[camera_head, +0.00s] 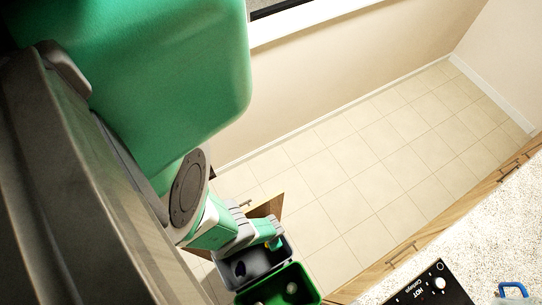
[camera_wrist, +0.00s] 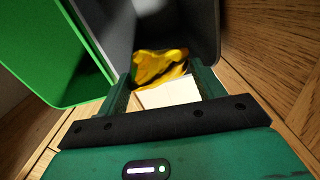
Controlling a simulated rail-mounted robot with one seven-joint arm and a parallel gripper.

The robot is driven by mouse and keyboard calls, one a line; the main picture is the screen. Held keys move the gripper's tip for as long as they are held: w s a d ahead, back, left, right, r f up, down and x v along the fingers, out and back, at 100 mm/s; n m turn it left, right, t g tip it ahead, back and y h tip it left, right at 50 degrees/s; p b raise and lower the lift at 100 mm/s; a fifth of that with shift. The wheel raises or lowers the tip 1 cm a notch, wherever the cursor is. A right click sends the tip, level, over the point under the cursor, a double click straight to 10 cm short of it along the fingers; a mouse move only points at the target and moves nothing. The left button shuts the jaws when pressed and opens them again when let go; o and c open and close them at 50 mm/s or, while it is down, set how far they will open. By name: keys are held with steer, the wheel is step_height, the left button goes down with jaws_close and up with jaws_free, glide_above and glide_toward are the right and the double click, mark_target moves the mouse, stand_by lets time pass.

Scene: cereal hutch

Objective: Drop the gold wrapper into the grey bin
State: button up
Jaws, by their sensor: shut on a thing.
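The gold wrapper (camera_wrist: 160,66) is a crumpled, shiny yellow piece with dark patches. In the wrist view it sits between the fingertips of my gripper (camera_wrist: 160,78), which is shut on it. The grey bin (camera_wrist: 195,22) fills the upper middle of the wrist view, behind the wrapper. The wrapper overlaps the bin in the picture; its exact height over the rim cannot be told. In the head view my gripper (camera_head: 276,243) is at the upper right edge of the grey bin (camera_head: 266,264), and the wrapper is too small to make out clearly.
A green bin (camera_head: 287,284) with small pale items stands beside the grey bin; its wall shows at left in the wrist view (camera_wrist: 45,45). Wooden panels flank the bins. A counter with a black hob (camera_head: 433,285) is at lower right. The tiled floor (camera_head: 345,190) is clear.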

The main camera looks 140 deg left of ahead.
stand_by(0.3)
steer(key=o, duration=1)
steer(key=w+d+f+b, duration=0.1)
steer(key=w+d+b, duration=1.4)
steer(key=w, duration=0.5)
step_height(320, 180, down, 16)
steer(key=b, duration=1.7)
steer(key=shift+s+f, duration=0.15)
